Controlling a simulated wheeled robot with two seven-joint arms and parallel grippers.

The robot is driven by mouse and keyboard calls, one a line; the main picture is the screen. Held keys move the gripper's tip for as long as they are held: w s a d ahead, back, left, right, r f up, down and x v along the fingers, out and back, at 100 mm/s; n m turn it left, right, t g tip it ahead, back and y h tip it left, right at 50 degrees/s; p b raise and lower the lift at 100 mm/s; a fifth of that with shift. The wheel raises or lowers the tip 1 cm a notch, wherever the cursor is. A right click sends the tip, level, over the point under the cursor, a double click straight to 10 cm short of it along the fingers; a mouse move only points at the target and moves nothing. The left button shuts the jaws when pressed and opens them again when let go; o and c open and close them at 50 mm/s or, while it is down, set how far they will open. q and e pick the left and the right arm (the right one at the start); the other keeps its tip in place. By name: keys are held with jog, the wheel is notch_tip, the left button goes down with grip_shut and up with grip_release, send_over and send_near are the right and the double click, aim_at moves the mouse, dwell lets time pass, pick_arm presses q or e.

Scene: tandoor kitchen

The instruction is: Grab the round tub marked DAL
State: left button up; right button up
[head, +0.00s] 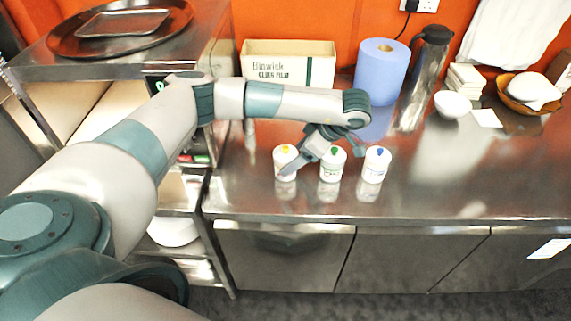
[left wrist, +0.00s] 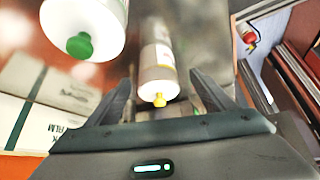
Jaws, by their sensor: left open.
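Three small white round tubs stand in a row on the steel counter. One has a yellow knob (head: 285,153), one a green knob (head: 331,172) and one a blue knob (head: 376,165). Their labels are too small to read, so I cannot tell which is marked DAL. My left gripper (head: 301,160) is open at the yellow-knobbed tub. In the left wrist view that tub (left wrist: 158,62) lies between the open fingers of my left gripper (left wrist: 165,88), and I cannot tell whether they touch it. The green-knobbed tub (left wrist: 88,25) is outside the fingers, at upper left. My right gripper is not in view.
Behind the tubs stand a cling film box (head: 288,64), a blue paper roll (head: 381,72) and a steel flask (head: 424,78). A white bowl (head: 452,104) is farther right. The counter (head: 480,180) is clear at front right. A steel shelf unit stands at left.

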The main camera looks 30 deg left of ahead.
pick_arm(q)
jog(key=shift+a+f, duration=0.35)
jog(key=shift+f, duration=0.2)
jog(key=shift+f, duration=0.1)
jog(key=shift+w+p+x, duration=0.2)
jog(key=shift+p+x, duration=0.45)
jog(key=shift+x, duration=1.9)
jog(key=c, duration=1.3)
